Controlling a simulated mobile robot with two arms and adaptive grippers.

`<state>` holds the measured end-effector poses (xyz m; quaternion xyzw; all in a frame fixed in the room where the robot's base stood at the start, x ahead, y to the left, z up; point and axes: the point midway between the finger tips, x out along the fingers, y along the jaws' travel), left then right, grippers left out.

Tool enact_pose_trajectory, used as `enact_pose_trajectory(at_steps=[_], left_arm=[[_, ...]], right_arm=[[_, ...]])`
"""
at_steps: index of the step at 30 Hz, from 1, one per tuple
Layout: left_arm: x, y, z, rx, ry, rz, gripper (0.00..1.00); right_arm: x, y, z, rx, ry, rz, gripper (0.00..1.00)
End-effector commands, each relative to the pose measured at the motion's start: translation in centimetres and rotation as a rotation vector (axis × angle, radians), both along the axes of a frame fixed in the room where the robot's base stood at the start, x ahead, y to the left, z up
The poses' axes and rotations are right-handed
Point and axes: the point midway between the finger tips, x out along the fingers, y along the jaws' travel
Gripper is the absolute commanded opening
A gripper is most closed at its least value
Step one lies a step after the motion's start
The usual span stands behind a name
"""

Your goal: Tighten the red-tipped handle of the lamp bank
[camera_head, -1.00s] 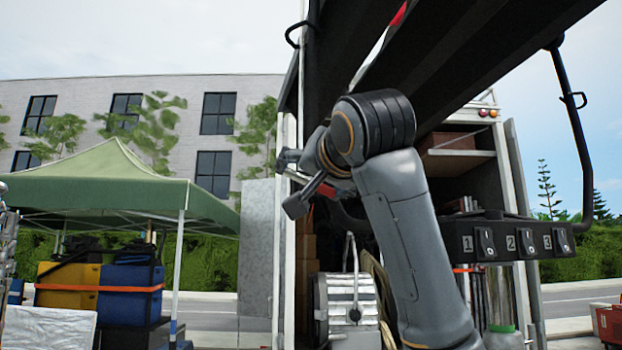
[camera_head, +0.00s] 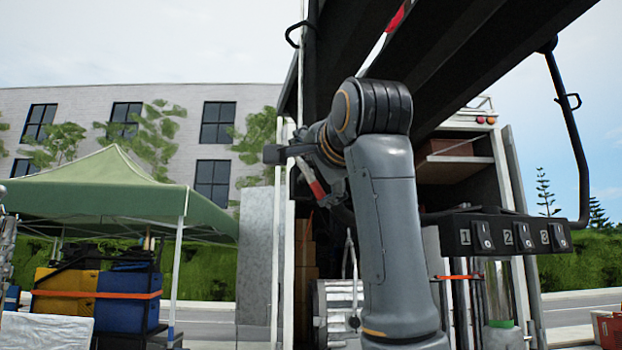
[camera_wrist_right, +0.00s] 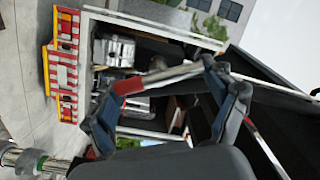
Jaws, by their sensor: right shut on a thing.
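The red-tipped handle (camera_head: 317,189) is a thin silver bar with a red end. The black lamp bank (camera_head: 480,60) hangs overhead at the upper right. My left gripper is out of view.
The open truck (camera_head: 505,165) stands behind my arm, with a silver lamp (camera_head: 336,300) low in it. A black switch box (camera_head: 500,236) numbered 1 to 3 is at the right. A green canopy (camera_head: 110,190) and cases (camera_head: 125,297) stand at the left.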

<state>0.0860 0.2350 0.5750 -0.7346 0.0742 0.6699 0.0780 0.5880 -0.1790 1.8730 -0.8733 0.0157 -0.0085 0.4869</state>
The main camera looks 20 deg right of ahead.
Motion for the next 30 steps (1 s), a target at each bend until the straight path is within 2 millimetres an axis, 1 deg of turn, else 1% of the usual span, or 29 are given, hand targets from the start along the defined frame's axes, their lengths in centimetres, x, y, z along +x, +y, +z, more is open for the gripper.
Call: enact_pose_trajectory(at_steps=[6, 15, 22, 30], left_arm=[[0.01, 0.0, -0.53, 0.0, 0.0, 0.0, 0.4], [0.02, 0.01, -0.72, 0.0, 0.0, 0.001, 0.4], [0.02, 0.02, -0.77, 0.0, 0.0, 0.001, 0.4], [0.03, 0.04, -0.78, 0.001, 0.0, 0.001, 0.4]], right_arm=[[0.01, 0.03, -0.16, 0.187, -0.007, 0.001, 0.53], [-0.01, -0.06, -0.17, 0.368, -0.015, 0.001, 0.53], [-0.02, -0.13, -0.19, 0.433, -0.018, 0.0, 0.53], [-0.03, -0.12, -0.18, 0.451, -0.019, 0.001, 0.53]])
